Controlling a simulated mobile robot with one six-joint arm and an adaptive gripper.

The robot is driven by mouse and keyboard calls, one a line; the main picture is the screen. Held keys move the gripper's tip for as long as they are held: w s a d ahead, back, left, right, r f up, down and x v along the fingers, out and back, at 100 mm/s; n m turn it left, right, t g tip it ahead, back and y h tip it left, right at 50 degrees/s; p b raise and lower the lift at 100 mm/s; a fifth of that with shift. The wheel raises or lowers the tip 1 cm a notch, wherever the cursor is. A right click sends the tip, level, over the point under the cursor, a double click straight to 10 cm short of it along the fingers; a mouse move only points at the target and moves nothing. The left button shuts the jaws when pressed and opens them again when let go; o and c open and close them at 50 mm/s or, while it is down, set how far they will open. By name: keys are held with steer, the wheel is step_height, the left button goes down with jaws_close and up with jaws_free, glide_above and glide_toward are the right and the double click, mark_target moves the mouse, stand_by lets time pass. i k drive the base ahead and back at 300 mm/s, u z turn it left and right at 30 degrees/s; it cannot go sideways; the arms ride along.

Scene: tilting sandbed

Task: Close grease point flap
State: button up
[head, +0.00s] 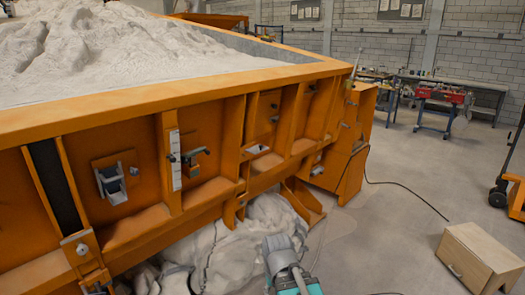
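The orange sandbed's side wall carries a small grey box-like fitting (112,183) on an orange plate at the left. It has a dark recess and a piece standing out from the wall; it may be the grease point flap, but I cannot tell for sure. A grey and teal part of my arm (284,264) shows at the bottom centre, well below and right of this fitting. No gripper fingers show.
The sandbed (190,98) is heaped with pale sand. A black-handled latch (188,156) sits beside a white scale strip. A wooden box (480,258) and black cable lie on the right floor, which is otherwise largely clear.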

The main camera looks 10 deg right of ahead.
mark_target(258, 149)
steer(key=z, duration=0.4)
steer(key=i, duration=1.35)
steer(key=u, duration=0.3)
